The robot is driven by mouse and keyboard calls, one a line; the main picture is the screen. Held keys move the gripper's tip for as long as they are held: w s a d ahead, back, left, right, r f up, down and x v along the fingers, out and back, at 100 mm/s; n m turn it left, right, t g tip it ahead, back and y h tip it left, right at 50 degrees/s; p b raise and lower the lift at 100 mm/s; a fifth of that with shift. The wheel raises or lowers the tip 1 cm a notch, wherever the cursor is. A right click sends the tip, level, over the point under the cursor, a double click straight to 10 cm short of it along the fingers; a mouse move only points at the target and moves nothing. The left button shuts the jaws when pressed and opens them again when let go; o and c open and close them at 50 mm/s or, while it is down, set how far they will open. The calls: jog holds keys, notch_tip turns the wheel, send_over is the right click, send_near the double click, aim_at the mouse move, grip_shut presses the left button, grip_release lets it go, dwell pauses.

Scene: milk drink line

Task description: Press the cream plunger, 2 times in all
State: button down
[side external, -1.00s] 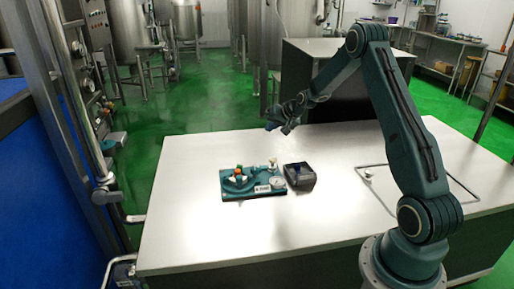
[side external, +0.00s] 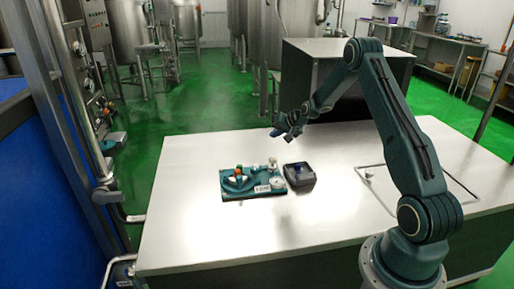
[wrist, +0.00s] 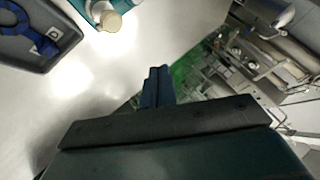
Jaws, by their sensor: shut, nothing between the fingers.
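The teal panel (side external: 231,193) lies on the white table. At its back right corner stands a small upright cream plunger (side external: 272,163), and its round cream top shows at the upper edge of the wrist view (wrist: 108,21). My gripper (side external: 276,133) is in the air behind and above the panel, apart from the plunger. In the wrist view its two dark fingers (wrist: 158,72) are together with nothing between them. The plunger's base is partly out of the wrist view.
A dark grey tray (side external: 303,181) with a blue item in it sits just right of the panel. An orange knob (side external: 239,169) and a round white dial (side external: 277,182) are on the panel. The table left of the panel is clear.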

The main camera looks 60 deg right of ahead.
aim_at(272, 158)
jog(key=shift+f, duration=4.15)
jog(key=shift+f, duration=1.55)
dwell(0.7)
jog(key=shift+r, duration=1.55)
jog(key=shift+r, duration=0.1)
